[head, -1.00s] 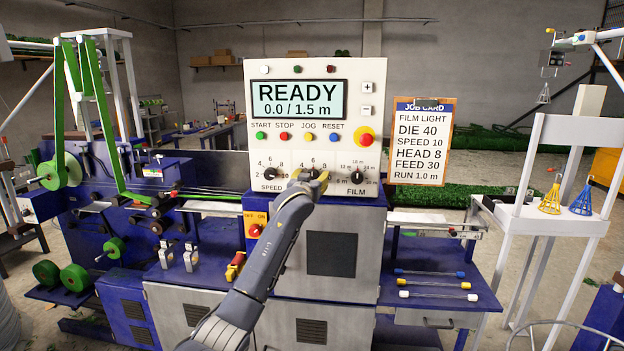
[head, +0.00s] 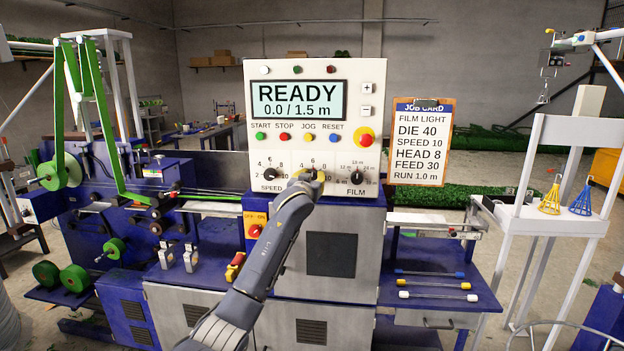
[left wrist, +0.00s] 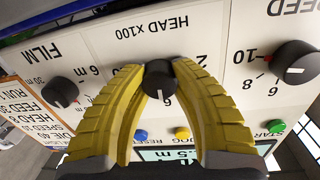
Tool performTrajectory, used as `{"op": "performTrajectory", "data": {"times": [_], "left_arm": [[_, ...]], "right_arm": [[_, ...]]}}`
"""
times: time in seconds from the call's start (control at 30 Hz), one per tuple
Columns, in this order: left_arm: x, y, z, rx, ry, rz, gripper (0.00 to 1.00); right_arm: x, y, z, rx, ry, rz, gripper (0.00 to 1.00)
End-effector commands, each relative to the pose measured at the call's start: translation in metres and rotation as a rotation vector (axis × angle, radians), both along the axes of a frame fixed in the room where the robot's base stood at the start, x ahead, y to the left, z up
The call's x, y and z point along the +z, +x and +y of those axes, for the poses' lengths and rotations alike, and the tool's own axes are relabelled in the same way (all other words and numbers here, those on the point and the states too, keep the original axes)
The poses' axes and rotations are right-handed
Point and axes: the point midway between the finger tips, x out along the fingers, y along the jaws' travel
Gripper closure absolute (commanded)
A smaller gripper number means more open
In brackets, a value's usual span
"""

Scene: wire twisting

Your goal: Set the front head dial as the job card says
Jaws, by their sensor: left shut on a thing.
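The control panel (head: 260,208) faces me, its screen (head: 299,100) reading READY 0.0 / 1.5 m. The job card (head: 423,143) to its right reads HEAD 8, with DIE 40, SPEED 10, FEED 30 and RUN 1.0 m. My right gripper is out of view.
The speed dial (head: 270,175) and film dial (head: 357,177) sit close on either side. Above are the start (head: 260,136), stop (head: 284,137), jog (head: 308,138) and reset (head: 333,138) buttons, and a red stop knob (head: 365,140). A red-handled switch (head: 256,231) is lower left.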

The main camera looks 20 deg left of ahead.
Motion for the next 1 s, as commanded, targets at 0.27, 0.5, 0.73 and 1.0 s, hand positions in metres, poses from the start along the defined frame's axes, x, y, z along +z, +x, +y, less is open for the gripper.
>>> {"op": "performTrajectory", "data": {"times": [0.27, 0.5, 0.73, 1.0], "left_arm": [[-0.0052, 0.0003, 0.0023, 0.003, 0.219, 0.043, 1.00], [-0.0049, 0.0003, 0.0032, 0.004, 0.431, 0.077, 1.00], [-0.0053, 0.0003, 0.0035, 0.004, 0.601, 0.106, 1.00], [-0.0056, 0.0003, 0.0045, 0.003, 0.732, 0.128, 1.00]], "right_arm": [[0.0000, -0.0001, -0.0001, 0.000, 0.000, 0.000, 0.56], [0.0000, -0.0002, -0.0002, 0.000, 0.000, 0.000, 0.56], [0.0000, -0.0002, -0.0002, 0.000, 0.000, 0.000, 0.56], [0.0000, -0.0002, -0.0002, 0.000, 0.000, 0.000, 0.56]]}}
